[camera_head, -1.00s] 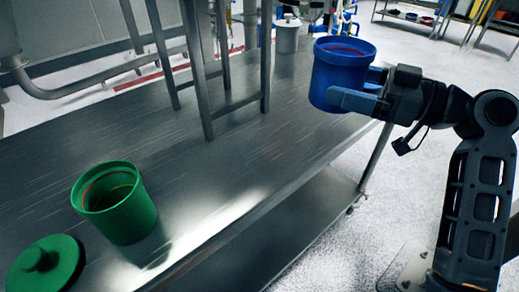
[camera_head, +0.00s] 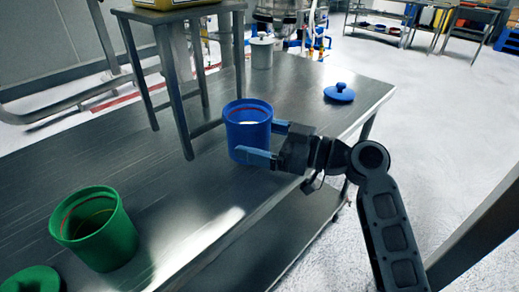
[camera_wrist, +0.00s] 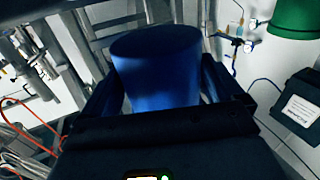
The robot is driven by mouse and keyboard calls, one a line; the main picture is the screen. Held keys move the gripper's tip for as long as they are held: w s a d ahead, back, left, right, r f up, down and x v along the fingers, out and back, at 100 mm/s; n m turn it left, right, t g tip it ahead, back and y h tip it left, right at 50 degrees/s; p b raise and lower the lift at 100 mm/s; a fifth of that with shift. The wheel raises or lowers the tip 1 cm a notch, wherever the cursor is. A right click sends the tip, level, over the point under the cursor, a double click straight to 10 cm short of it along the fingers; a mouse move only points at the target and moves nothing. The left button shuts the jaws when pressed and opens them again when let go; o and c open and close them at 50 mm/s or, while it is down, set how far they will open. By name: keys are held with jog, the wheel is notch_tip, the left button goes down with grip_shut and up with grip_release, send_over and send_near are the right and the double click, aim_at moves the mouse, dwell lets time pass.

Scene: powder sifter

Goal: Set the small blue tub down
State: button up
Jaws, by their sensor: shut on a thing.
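The small blue tub (camera_head: 247,128) is an open, upright cylinder over the near part of the steel table (camera_head: 190,215) in the head view. My gripper (camera_head: 268,142) has its blue fingers shut around the tub's sides, coming from the right. The tub also fills the middle of the wrist view (camera_wrist: 157,68), between the two fingers. I cannot tell whether its base touches the tabletop. A blue lid (camera_head: 340,93) with a knob lies on the table at the far right.
A green tub (camera_head: 95,230) stands at the lower left, with a green lid (camera_head: 30,280) beside it. A metal stand (camera_head: 170,85) with several legs is just left of the blue tub. A grey lidded container (camera_head: 262,52) stands behind. Bare tabletop lies between the green and blue tubs.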

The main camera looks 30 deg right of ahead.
jog(key=shift+f, duration=1.65)
jog(key=shift+f, duration=0.2)
jog(key=o, duration=1)
jog(key=shift+r, duration=0.2)
jog(key=shift+s+d+f, duration=0.1)
jog(key=shift+s+d, duration=0.1)
jog(key=shift+d, duration=0.05)
jog(key=b+v, duration=0.2)
jog(key=v, duration=0.9)
jog(key=shift+s+d, duration=0.15)
jog(key=shift+s, duration=0.05)
